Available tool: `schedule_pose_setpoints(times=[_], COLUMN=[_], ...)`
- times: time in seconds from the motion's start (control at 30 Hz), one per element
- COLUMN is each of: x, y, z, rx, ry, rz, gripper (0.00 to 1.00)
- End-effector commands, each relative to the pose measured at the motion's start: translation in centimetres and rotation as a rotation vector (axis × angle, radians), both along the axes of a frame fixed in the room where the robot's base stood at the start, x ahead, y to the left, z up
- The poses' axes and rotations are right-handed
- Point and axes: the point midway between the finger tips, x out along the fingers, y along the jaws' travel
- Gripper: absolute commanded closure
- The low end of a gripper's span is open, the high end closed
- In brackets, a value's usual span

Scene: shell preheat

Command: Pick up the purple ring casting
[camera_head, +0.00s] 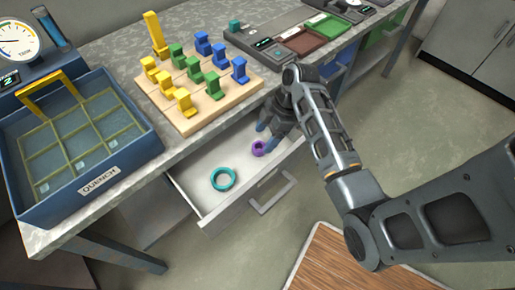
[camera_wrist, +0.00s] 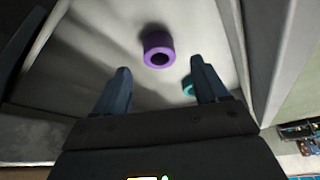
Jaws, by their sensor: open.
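The purple ring casting (camera_head: 259,148) lies in an open white drawer (camera_head: 205,200) under the bench. In the wrist view the purple ring (camera_wrist: 158,49) is ahead of the fingertips and between their lines, apart from both. My gripper (camera_head: 266,128) is open and empty over the drawer; in the wrist view its two dark fingers (camera_wrist: 162,80) are spread wide. A teal ring (camera_head: 223,179) lies nearer the drawer's front left; in the wrist view it (camera_wrist: 188,86) is partly hidden behind the right finger.
A wooden board (camera_head: 184,126) with yellow, green and blue pieces stands on the bench above the drawer. A blue quench tank (camera_head: 107,187) is at left. A scale-like unit with green and brown trays (camera_head: 305,42) is at the back. The drawer handle (camera_head: 273,196) sticks out in front.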

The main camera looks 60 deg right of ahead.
Motion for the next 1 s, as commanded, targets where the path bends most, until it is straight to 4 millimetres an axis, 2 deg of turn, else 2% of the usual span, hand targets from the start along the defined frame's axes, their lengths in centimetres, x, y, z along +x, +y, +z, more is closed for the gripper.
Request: schedule_pose_setpoints(times=[0.27,0.57,1.0], x=[1.0,1.1,1.1], y=[1.2,1.2,1.2], z=[-3.3,-3.6,-3.6], rx=[0.002,-0.001,0.0], ry=[0.002,0.001,0.001], rz=[0.001,0.0,0.0], gripper=[0.27,0.28,0.7])
